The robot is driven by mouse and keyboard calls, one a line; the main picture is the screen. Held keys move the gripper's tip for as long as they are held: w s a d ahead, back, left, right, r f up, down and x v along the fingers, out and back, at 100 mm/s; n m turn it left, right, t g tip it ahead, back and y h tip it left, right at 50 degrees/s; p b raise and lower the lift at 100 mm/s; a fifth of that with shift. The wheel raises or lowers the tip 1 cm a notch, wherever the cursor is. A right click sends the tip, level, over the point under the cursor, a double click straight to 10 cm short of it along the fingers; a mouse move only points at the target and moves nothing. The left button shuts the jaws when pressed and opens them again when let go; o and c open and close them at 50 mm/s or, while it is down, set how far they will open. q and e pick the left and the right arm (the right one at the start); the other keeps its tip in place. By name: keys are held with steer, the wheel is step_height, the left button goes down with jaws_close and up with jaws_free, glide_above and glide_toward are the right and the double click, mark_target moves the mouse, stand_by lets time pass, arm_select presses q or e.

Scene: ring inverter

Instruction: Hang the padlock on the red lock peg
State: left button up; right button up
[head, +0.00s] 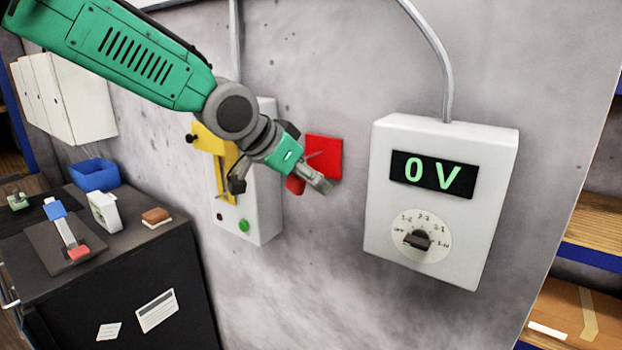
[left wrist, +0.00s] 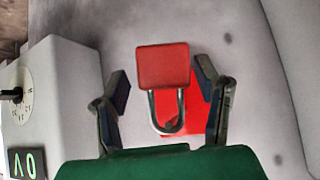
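The padlock has a red body (left wrist: 163,66) and a silver shackle (left wrist: 168,128). In the left wrist view, which is upside down, it is between the spread fingers of my left gripper (left wrist: 163,78), with a gap on each side. The shackle lies over the red square plate (left wrist: 196,112) on the wall. A small dark shape shows inside the shackle's bend, likely the peg; the exact contact is unclear. In the head view, my left gripper (head: 281,186) is open below the red plate (head: 325,154), and a bit of the padlock (head: 294,185) shows. My right gripper is out of view.
A white voltage box (head: 440,200) reading 0 V, with a dial, is right of the gripper. A white switch box (head: 262,205) with a yellow handle is close behind it. A dark cabinet (head: 130,280) holding small items and a blue bin (head: 95,175) stands left.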

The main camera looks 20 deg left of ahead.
arm_select(q)
steer(key=shift+s+a+r, duration=0.1)
steer(key=shift+s+a, duration=0.05)
steer(key=shift+a, duration=0.3)
steer(key=shift+s+a+r, duration=0.1)
steer(key=shift+a, duration=0.35)
steer(key=v, duration=1.1)
steer(key=s+d+f+n+g+y+b, duration=0.15)
steer(key=s+f, duration=0.25)
steer(key=f, duration=1.4)
steer(key=s+f+n+g+h+b, duration=0.1)
steer(key=s+f+n+g+b, duration=0.2)
steer(key=f, duration=1.5)
steer(key=s+a+f+n+g+y+b, duration=0.1)
steer(key=s+a+f, duration=0.3)
steer(key=s+f, duration=0.7)
steer(key=s+a+f+g+y+b, duration=0.1)
steer(key=s+a+f+y+b, duration=0.1)
steer(key=s+f, duration=0.8)
steer(key=s+a+y, duration=0.1)
steer(key=s+a, duration=0.1)
steer(key=s, duration=0.1)
steer(key=shift+s+a+f+n+g, duration=0.15)
steer(key=shift+s+f+n+g, duration=0.1)
steer(key=shift+f+n+g, duration=0.1)
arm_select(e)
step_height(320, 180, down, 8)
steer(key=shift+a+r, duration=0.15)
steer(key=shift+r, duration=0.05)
